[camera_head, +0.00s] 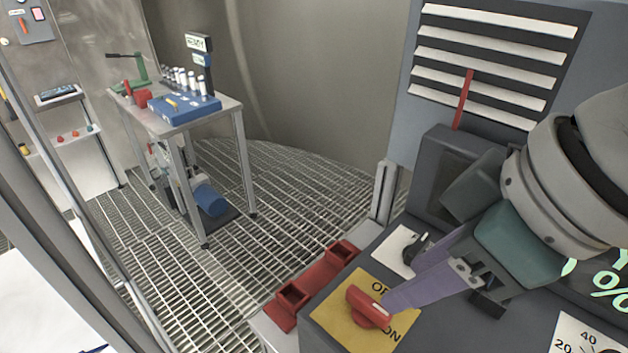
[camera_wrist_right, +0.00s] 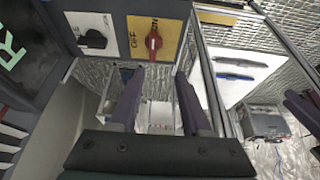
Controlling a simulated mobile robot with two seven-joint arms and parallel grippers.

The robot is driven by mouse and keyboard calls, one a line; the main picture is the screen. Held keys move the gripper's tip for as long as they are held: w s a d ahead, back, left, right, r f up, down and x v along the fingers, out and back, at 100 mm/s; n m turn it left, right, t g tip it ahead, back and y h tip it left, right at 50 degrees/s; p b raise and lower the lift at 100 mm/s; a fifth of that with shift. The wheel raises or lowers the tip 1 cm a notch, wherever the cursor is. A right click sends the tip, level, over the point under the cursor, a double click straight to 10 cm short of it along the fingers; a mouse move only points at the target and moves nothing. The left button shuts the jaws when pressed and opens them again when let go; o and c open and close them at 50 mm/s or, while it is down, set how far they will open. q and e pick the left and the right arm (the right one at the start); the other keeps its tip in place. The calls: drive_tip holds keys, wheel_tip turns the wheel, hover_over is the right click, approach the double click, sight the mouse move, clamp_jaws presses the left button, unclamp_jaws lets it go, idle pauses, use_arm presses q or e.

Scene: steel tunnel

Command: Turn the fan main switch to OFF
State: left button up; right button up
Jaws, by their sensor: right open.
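The red fan main switch (camera_head: 368,306) sits on a yellow plate (camera_head: 341,313) on the dark console, with OFF and ON lettering partly covered. It also shows in the right wrist view (camera_wrist_right: 153,42), where its handle points along the picture's vertical.
A black knob on a white plate (camera_head: 392,246) stands beside the yellow plate. A red bracket (camera_head: 311,285) lines the console's edge. A slatted vent (camera_head: 490,60) with a red strip is behind. A workbench (camera_head: 226,103) stands farther off on open grating floor (camera_head: 290,205).

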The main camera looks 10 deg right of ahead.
sight(372, 303)
drive_tip(key=x, duration=0.7)
drive_tip(key=d+x, duration=0.1)
drive_tip(key=x, duration=0.3)
drive_tip(key=shift+w+d+f, duration=0.1)
drive_tip(key=shift+w, duration=0.2)
drive_tip(key=shift+c, duration=0.2)
clamp_jaws()
